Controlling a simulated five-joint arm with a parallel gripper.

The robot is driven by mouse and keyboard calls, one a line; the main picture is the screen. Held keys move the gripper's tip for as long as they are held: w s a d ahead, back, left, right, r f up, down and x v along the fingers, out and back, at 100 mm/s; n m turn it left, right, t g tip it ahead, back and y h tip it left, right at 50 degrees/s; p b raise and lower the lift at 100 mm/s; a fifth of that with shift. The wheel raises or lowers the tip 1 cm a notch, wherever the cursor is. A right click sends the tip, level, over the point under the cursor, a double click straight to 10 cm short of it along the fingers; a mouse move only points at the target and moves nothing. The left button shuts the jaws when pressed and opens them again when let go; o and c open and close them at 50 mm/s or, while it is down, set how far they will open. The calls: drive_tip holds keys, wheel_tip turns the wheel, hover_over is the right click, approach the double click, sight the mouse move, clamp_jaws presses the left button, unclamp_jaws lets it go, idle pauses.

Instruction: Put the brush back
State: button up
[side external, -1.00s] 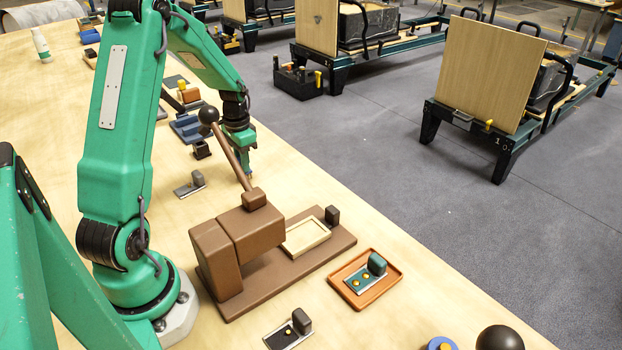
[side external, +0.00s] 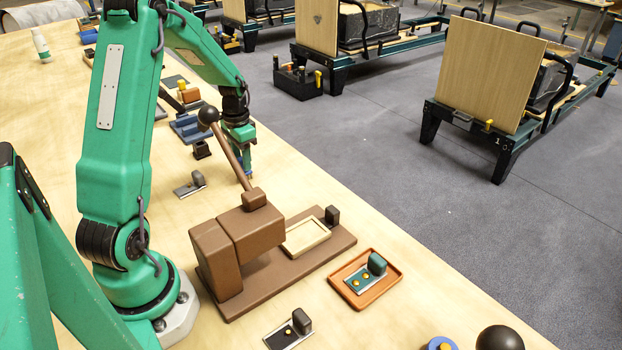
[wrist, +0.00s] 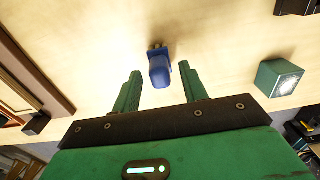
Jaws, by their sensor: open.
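A small blue piece with short dark prongs or bristles at its far end, likely the brush (wrist: 159,72), stands out against the pale table in the wrist view. It appears in the gap between the two green fingers of my gripper (wrist: 160,68). The fingers are apart and neither visibly touches it. In the side view my gripper (side external: 247,168) is low over the table, behind the brown lever press (side external: 240,235). The lever partly hides it, and I cannot clearly make out the brush there.
A green block (wrist: 279,78) lies right of my gripper in the wrist view. The press's lever (side external: 228,150) rises close to my gripper. A blue holder (side external: 188,128) stands farther back. The table's right edge is near.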

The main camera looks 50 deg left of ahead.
wheel_tip(320, 180, up, 11)
idle(0.5)
drive_tip(key=shift+d, duration=0.1)
idle(0.4)
drive_tip(key=d+r+t, duration=0.1)
drive_tip(key=d+r, duration=0.4)
drive_tip(key=d, duration=0.4)
drive_tip(key=s+d+r+t, duration=0.1)
drive_tip(key=s+d, duration=0.3)
drive_tip(key=d, duration=0.1)
drive_tip(key=s+d+r+t, duration=0.1)
drive_tip(key=s+d+t, duration=0.1)
drive_tip(key=s+d, duration=0.2)
drive_tip(key=s+d+r+t, duration=0.1)
drive_tip(key=s+d, duration=0.3)
drive_tip(key=d, duration=0.4)
drive_tip(key=shift+s+d+r+t, duration=0.15)
drive_tip(key=shift+s+r+t, duration=0.15)
drive_tip(key=shift+r, duration=0.25)
